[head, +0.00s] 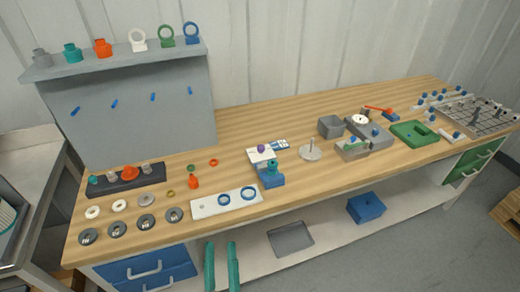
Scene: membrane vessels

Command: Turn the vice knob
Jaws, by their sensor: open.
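A small blue fixture that looks like the vice (271,181) stands near the bench's front edge, right of the white plate. A teal round-topped piece (271,167) sits upright in or on it; I cannot tell whether this is the knob or a held part. A white block with a purple ball-like top (261,149) is just behind it. Two upright teal fingers, seemingly my gripper (220,244), rise from the bottom edge. They are apart with nothing between them, below and left of the vice, in front of the bench.
The white plate (209,207) bears two blue rings. Several discs and a dark rack (106,187) lie left. A grey panel (140,115) stands behind. A round base with a rod (310,153), grey boxes and a green tray (414,141) are right. Bare wood (240,125) lies behind the vice.

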